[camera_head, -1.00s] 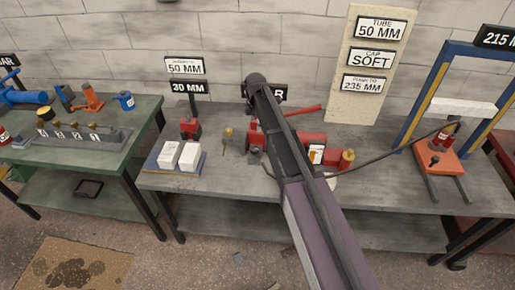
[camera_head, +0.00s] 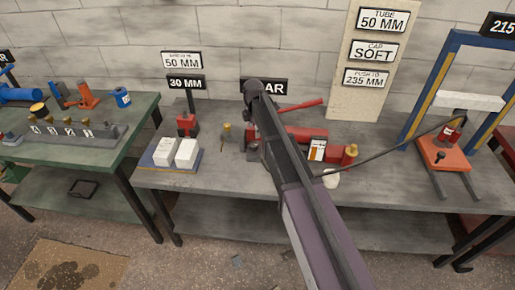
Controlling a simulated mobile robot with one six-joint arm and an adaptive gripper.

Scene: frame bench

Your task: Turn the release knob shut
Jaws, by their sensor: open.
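A red hand pump (camera_head: 306,134) lies on the grey bench, partly covered by my arm. Its red lever (camera_head: 302,107) points up to the right, and a brass-coloured end (camera_head: 351,153) shows at its right. A black hose runs from there to the red jack (camera_head: 450,134) in the blue press frame. I cannot make out which part is the release knob; it may be behind my arm. My arm crosses the middle of the view and its far joint stands over the pump's left part. My gripper is hidden behind the arm.
A blue tray (camera_head: 161,163) with two white blocks, a small red jack (camera_head: 187,124) and a small brass-topped item (camera_head: 226,133) stand left of the pump. A white cup (camera_head: 331,178) is near the front. The blue press frame (camera_head: 433,82) stands right. The front edge has free room.

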